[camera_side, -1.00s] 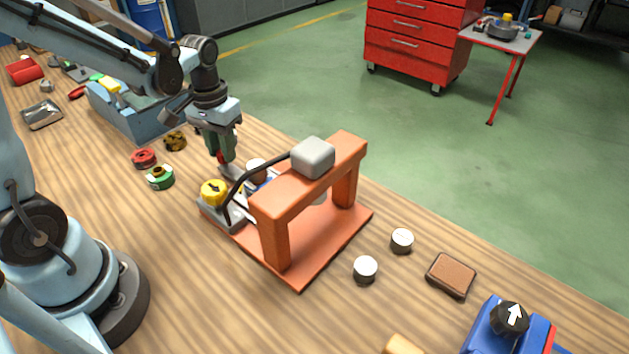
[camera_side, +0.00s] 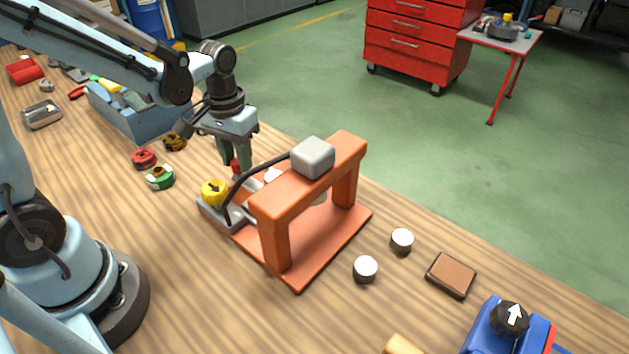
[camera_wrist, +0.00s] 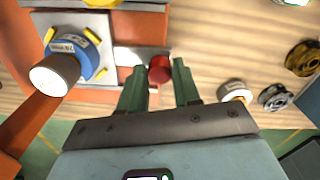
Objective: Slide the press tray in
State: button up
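The orange press (camera_side: 307,195) stands on the bench with a grey block (camera_side: 312,157) on its crossbeam. The press tray (camera_wrist: 98,24) is a pale plate with yellow corner marks. In the side view the tray is mostly hidden behind the beam and lever. My gripper (camera_side: 236,168) is at the tray's outer end, left of the press. In the wrist view its green fingers (camera_wrist: 158,73) stand close on both sides of the tray's red knob (camera_wrist: 160,68) and appear shut on it.
A blue-grey bin (camera_side: 142,118) and several small round parts, one green (camera_side: 160,178), lie left. Two white-topped cylinders (camera_side: 402,240) (camera_side: 365,269) stand right of the press.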

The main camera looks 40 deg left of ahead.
jog(key=o, duration=0.3)
jog(key=shift+o, duration=0.2)
notch_tip(320, 180, up, 12)
dwell(0.6)
